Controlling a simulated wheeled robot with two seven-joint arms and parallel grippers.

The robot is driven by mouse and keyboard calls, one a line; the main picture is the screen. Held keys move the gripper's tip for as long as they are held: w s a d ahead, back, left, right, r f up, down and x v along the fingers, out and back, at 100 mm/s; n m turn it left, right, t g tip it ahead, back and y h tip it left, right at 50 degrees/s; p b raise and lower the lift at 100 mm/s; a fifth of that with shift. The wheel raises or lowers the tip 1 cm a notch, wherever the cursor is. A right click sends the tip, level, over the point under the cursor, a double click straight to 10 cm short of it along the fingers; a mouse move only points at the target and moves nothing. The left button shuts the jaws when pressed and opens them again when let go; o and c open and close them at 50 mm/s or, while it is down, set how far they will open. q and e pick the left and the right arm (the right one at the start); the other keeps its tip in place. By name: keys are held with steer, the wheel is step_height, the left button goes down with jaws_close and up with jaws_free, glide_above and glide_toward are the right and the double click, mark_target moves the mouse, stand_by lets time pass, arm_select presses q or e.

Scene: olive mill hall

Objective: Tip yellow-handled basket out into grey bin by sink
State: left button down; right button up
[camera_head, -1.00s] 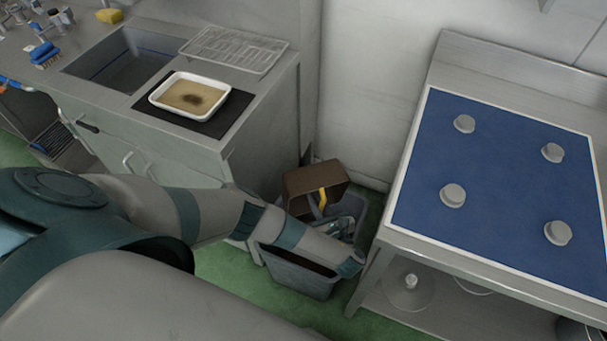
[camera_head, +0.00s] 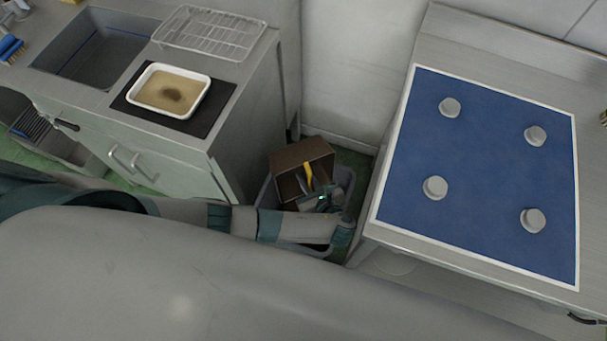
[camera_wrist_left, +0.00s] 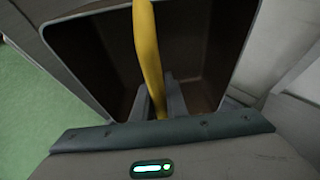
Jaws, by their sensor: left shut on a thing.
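The brown basket (camera_head: 290,156) is tilted on its side over the grey bin (camera_head: 348,180), which stands on the floor between the sink cabinet and the blue-topped table. My left gripper (camera_head: 314,188) is shut on the basket's yellow handle (camera_head: 308,172). In the left wrist view the yellow handle (camera_wrist_left: 148,45) runs down between the two fingers (camera_wrist_left: 160,100). The basket's dark inside (camera_wrist_left: 95,50) faces that camera, and I see no contents in it. My left forearm hides much of the bin. My right gripper is not in view.
The sink (camera_head: 90,50) is at the upper left. A white tray (camera_head: 146,105) of brownish liquid sits on a black mat (camera_head: 222,92) beside a wire rack (camera_head: 210,30). The blue-topped table (camera_head: 480,180) with grey knobs stands close on the bin's right.

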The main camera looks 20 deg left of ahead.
mark_target(314, 155)
arm_select(q)
steer(key=shift+r, duration=0.1)
steer(key=shift+r+g+h+p, duration=0.4)
steer(key=shift+g+h+p, duration=0.3)
steer(key=shift+p, duration=0.45)
steer(key=shift+r+g+h+p, duration=0.15)
steer(key=shift+g+h+p, duration=0.35)
steer(key=shift+g, duration=0.1)
steer(key=shift+d+r+g+h, duration=0.1)
steer(key=shift+r+g+h, duration=0.05)
steer(key=shift+g+h, duration=0.6)
steer(key=shift+r+g+h, duration=0.15)
steer(key=shift+g+h, duration=0.5)
steer(key=shift+g, duration=0.1)
step_height(314, 155, up, 2)
steer(key=g+h+b, duration=0.3)
steer(key=g+h, duration=0.3)
steer(key=shift+g+b, duration=0.4)
